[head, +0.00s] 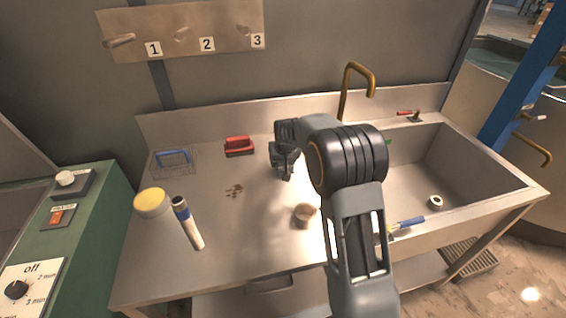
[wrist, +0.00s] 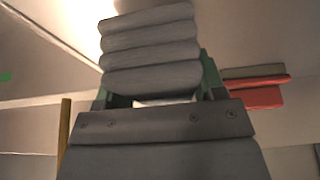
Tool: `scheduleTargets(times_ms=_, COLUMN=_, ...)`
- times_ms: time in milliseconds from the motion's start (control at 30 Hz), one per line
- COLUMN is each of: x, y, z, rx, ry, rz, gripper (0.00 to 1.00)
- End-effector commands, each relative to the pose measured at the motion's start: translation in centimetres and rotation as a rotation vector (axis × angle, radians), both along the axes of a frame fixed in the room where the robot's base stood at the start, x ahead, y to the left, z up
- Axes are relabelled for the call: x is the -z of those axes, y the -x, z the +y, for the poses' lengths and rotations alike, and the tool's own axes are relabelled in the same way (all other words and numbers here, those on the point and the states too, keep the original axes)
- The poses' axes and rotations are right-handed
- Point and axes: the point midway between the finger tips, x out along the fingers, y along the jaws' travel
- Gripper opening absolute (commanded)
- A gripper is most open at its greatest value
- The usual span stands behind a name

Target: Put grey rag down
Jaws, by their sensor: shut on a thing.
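The grey rag (wrist: 150,50) is a folded, ridged bundle in the wrist view. It sits between the green-edged fingers of my gripper (head: 284,173), which is shut on it. In the head view my gripper points down over the back middle of the steel counter (head: 265,225), left of the sink. I cannot make out the rag there, nor tell whether it touches the counter.
A red brush (head: 239,147) and a wire basket (head: 173,161) stand at the back left. A yellow-lidded jar (head: 151,203), a white-and-blue tube (head: 188,222), brown crumbs (head: 235,190) and a small cup (head: 304,215) are nearer. The sink (head: 450,170) and brass faucet (head: 357,85) are right.

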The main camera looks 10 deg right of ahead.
Motion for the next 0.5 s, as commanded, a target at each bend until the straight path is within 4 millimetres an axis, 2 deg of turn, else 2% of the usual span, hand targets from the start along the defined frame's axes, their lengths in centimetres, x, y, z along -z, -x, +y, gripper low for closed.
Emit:
scheduleTargets(times_ms=100, x=1.19, y=0.06, z=0.02, rx=0.000, ry=0.000, rz=0.001, gripper=0.45)
scheduleTargets(times_ms=467, x=1.59, y=0.05, z=0.03, rx=0.000, ry=0.000, rz=0.000, gripper=0.45)
scheduleTargets(times_ms=500, x=1.64, y=0.06, z=0.02, rx=0.000, ry=0.000, rz=0.001, gripper=0.64)
